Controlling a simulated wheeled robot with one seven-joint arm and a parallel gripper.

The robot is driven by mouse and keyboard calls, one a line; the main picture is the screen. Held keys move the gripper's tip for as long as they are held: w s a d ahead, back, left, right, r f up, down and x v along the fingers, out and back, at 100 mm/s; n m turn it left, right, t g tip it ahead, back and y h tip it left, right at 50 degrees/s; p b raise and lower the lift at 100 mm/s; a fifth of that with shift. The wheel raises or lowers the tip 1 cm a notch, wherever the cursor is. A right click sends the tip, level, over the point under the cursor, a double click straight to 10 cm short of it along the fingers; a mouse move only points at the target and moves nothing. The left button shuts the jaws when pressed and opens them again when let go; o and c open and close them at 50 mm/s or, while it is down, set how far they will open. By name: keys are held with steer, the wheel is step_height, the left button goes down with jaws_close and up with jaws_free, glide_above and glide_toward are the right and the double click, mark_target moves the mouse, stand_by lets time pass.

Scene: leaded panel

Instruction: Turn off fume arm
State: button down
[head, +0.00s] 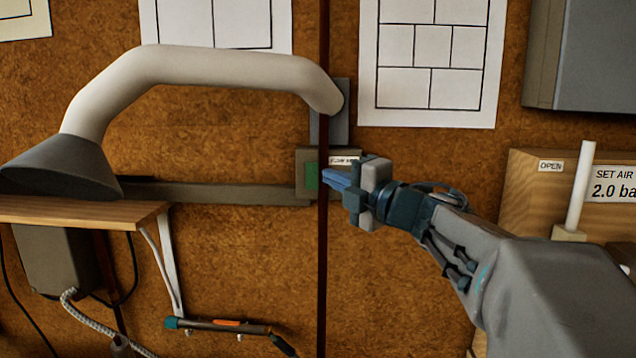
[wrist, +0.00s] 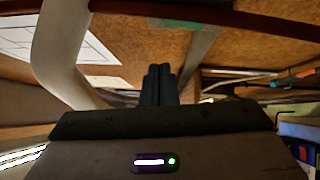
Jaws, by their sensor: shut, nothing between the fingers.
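The fume arm (head: 190,66) is a thick pale bent tube with a dark cone hood (head: 70,168) at its left end, over a wooden shelf. Its right end meets a grey wall plate. Below that plate is a small grey switch box (head: 308,185) with a green part (head: 312,176) and a white label (head: 344,160). My gripper (head: 326,178) is shut and empty, its blue fingertips in front of the box beside the green part. I cannot tell whether they touch it. In the wrist view the shut fingers (wrist: 159,85) point ahead, and the pale tube (wrist: 60,50) is at left.
A dark vertical pole (head: 322,270) runs down just by the fingertips. A wooden shelf (head: 80,211) is at left, with a torch-like tool (head: 225,326) hanging below. At right stand a wooden panel marked OPEN (head: 530,185) and a white upright lever (head: 580,185).

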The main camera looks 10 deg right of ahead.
steer(key=v, duration=0.3)
steer(key=r+v, duration=0.1)
steer(key=v, duration=0.1)
steer(key=shift+s+d+b, duration=0.2)
steer(key=shift+s+b, duration=0.05)
steer(key=shift+b, duration=0.15)
steer(key=s+d+f+m+g+h, duration=0.1)
steer(key=d+f+m+g+h, duration=0.3)
steer(key=f+m+h, duration=1.2)
steer(key=s+a+f+m+g+y, duration=0.3)
steer(key=s+a+f+m+g, duration=0.1)
steer(key=s+f, duration=0.4)
steer(key=s+a+f+m+g+y, duration=0.4)
steer(key=s+f+g, duration=0.1)
steer(key=s+f, duration=0.4)
steer(key=shift+s+a+g, duration=0.15)
steer(key=shift+a+g, duration=0.15)
